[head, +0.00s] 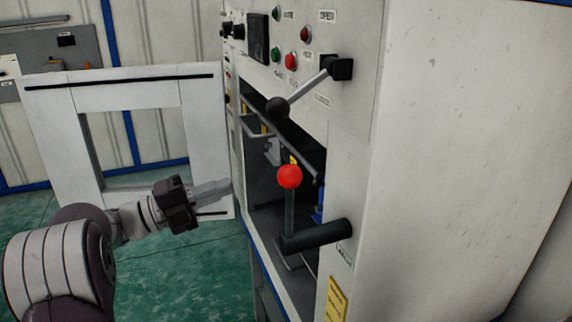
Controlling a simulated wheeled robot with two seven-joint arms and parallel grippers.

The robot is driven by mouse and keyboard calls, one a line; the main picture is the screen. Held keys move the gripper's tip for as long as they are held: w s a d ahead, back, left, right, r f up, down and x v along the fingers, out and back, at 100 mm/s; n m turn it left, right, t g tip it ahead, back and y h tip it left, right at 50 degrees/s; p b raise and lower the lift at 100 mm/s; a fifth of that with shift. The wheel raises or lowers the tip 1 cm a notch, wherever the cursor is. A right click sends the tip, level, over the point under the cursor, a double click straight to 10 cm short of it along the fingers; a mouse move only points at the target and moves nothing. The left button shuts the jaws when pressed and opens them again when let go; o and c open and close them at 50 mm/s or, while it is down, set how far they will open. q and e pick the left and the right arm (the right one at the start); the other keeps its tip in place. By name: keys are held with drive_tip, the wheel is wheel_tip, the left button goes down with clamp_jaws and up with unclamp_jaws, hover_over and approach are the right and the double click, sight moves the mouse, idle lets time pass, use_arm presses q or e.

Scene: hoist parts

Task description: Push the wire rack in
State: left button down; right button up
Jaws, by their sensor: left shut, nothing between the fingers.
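I cannot make out a wire rack for certain. Inside the white machine's open front (262,190) there is a light grey bracket-like part (256,131) near the top left, and the rest of the inside is dark. My left gripper (228,187) is shut and empty. It points right, towards the left edge of the opening, and appears outside it. Whether its tips touch the edge cannot be told. My right gripper is not in view.
A red-knobbed lever (289,176) stands at the opening. A black handle (318,236) and a ball-ended lever (304,91) stick out from the machine (460,150). A white framed door (50,130) stands at the left. Green floor (185,270) is clear below.

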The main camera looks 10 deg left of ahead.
use_arm(q)
drive_tip(key=p+x, duration=0.1)
drive_tip(key=x, duration=0.3)
drive_tip(key=p+x, duration=0.2)
drive_tip(key=x, duration=0.2)
drive_tip(key=p+x, duration=0.2)
drive_tip(key=x, duration=0.1)
drive_tip(key=shift+w+d+r, duration=0.2)
drive_tip(key=shift+d+r, duration=0.05)
drive_tip(key=shift+r, duration=0.1)
drive_tip(key=shift+w+d+f+p, duration=0.1)
drive_tip(key=shift+w+d+p, duration=0.25)
drive_tip(key=shift+w+d, duration=0.25)
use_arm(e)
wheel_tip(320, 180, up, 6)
use_arm(q)
drive_tip(key=shift+s, duration=0.1)
